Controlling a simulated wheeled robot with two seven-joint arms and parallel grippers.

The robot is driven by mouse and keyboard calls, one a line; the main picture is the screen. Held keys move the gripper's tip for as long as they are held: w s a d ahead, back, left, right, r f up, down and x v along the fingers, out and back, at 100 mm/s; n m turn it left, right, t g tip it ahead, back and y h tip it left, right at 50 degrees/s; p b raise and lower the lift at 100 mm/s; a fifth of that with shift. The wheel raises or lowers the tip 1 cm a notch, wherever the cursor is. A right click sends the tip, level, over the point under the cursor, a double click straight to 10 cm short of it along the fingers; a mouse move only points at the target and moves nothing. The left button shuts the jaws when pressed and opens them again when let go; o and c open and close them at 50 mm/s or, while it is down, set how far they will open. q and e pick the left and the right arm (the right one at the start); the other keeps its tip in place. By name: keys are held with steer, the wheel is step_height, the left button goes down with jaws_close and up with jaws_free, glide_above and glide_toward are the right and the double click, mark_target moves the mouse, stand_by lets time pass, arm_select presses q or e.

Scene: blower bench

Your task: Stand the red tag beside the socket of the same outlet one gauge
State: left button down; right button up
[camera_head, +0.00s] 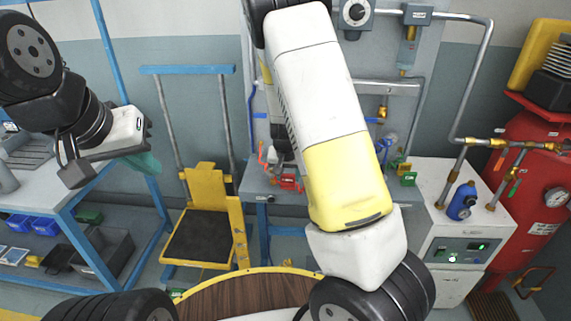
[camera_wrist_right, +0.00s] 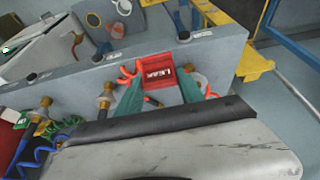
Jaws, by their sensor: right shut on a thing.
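The red tag (camera_wrist_right: 158,72) with white lettering, too small to read surely, is between the teal fingertips of my right gripper (camera_wrist_right: 160,93) in the right wrist view. The gripper is shut on it, close to the grey-blue bench face. Brass outlets (camera_wrist_right: 107,92) and (camera_wrist_right: 45,106) stick out to the left of the tag. An orange-red coiled hose (camera_wrist_right: 126,73) shows right beside it. In the head view the red tag (camera_head: 290,183) shows left of my right arm, which hides much of the bench. My left gripper (camera_head: 145,163) hangs far left, away from the bench; its finger gap is unclear.
A green tag (camera_wrist_right: 17,116) and blue coiled hose (camera_wrist_right: 52,135) lie farther left in the wrist view. A yellow chair-like frame (camera_head: 205,215) stands left of the bench. A white cabinet with a blue bottle (camera_head: 461,201) and a red tank (camera_head: 535,185) stand right.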

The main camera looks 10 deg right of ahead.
steer(key=w+d, duration=0.2)
steer(key=w, duration=0.1)
steer(key=w+d, duration=0.1)
steer(key=w, duration=0.1)
steer(key=shift+f, duration=0.3)
steer(key=shift+w+d+f, duration=0.15)
steer(key=shift+w+f, duration=0.1)
steer(key=shift+f, duration=1.5)
steer(key=shift+f, duration=0.1)
steer(key=o, duration=1.3)
steer(key=shift+o, duration=0.2)
